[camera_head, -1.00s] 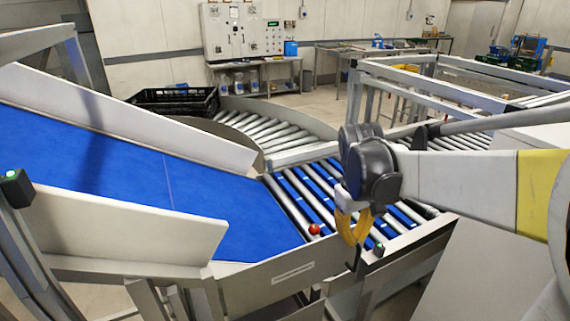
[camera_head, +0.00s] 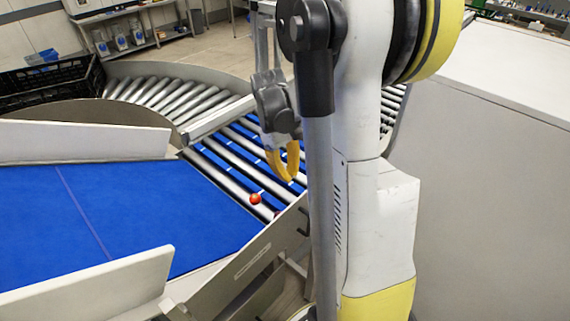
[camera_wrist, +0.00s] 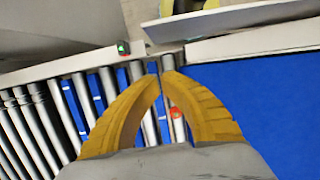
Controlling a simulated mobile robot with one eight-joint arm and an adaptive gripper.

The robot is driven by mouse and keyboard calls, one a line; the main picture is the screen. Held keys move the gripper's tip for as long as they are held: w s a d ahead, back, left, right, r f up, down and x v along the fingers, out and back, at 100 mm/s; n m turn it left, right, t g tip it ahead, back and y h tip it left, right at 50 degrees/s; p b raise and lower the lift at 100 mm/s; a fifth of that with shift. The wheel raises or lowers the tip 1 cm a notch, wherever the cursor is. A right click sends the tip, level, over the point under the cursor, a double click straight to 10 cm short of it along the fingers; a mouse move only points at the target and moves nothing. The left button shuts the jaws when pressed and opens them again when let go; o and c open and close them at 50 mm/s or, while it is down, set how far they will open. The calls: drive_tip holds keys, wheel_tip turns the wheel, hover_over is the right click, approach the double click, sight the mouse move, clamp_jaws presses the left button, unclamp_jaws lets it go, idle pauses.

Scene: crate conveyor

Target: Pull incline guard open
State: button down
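I take the incline guard (camera_head: 243,262) to be the long grey side panel with a small label, along the near edge where the blue incline belt meets the rollers; I cannot tell this for sure. A red ball knob (camera_head: 255,198) stands at the panel's end by the belt. My gripper (camera_head: 287,178) hangs over the rollers, above and right of the knob. Its yellow fingertips (camera_wrist: 161,76) nearly meet, with nothing seen held between them. The panel's right part is hidden behind my arm.
The blue incline belt (camera_head: 130,200) has white side walls. Steel rollers (camera_head: 225,160) run beneath my gripper and lead to a curved roller section (camera_head: 160,95). A black crate (camera_head: 45,85) stands at the back left. A small green-lit box (camera_wrist: 122,47) sits on the frame.

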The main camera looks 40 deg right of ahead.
drive_tip(key=s+f, duration=0.3)
drive_tip(key=s, duration=0.1)
drive_tip(key=shift+s+d+f+b, duration=0.2)
drive_tip(key=shift+s+f+b, duration=0.1)
drive_tip(key=shift+s+f, duration=0.1)
